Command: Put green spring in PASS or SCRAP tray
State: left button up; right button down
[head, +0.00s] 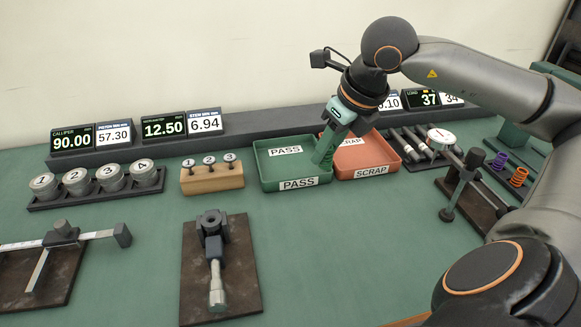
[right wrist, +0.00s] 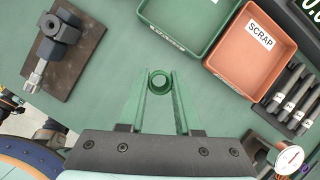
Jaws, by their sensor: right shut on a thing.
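My right gripper (head: 324,158) reaches down from the upper right and is shut on the green spring (right wrist: 160,82), which shows end-on as a ring between the green fingertips (right wrist: 160,80) in the right wrist view. In the head view I cannot make the spring out from the green fingers. The green PASS tray (head: 268,183) is behind the fingers there; in the right wrist view the PASS tray (right wrist: 148,20) lies beyond the fingertips. The orange-red SCRAP tray (head: 395,165) stands right beside it, also at upper right in the right wrist view (right wrist: 270,75). My left gripper is out of view.
A purple spring (head: 499,161) and an orange spring (head: 518,178) stand at the right. Numbered discs (head: 76,181), a wooden block with pins (head: 212,180) and a fixture board (head: 190,255) are left of the trays. A load display (head: 429,98) reads 37. The front table middle is clear.

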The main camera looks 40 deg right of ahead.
jog(key=shift+s+d+r+m+h, duration=0.1)
jog(key=shift+d+r+m+h, duration=0.2)
jog(key=shift+m, duration=0.6)
jog(key=shift+s+d+r+m+h+b, duration=0.2)
jog(key=shift+d+m, duration=0.1)
jog(key=shift+m, duration=0.15)
jog(key=shift+s+d+r+m+h+b, duration=0.1)
jog(key=shift+d+r+m+h+b, duration=0.15)
jog(key=shift+m, duration=0.2)
jog(key=p, duration=0.2)
send_near(291, 168)
jog(key=shift+w+d+f, duration=0.25)
jog(key=shift+w, duration=0.35)
jog(key=shift+w+f, duration=0.3)
jog(key=shift+f, duration=0.05)
jog(key=shift+w+d+f, duration=0.1)
jog(key=shift+f, duration=0.8)
jog(key=shift+w+f, duration=0.15)
jog(key=shift+f, duration=0.75)
jog(key=shift+f, duration=0.1)
jog(key=c, duration=0.6)
grip_release()
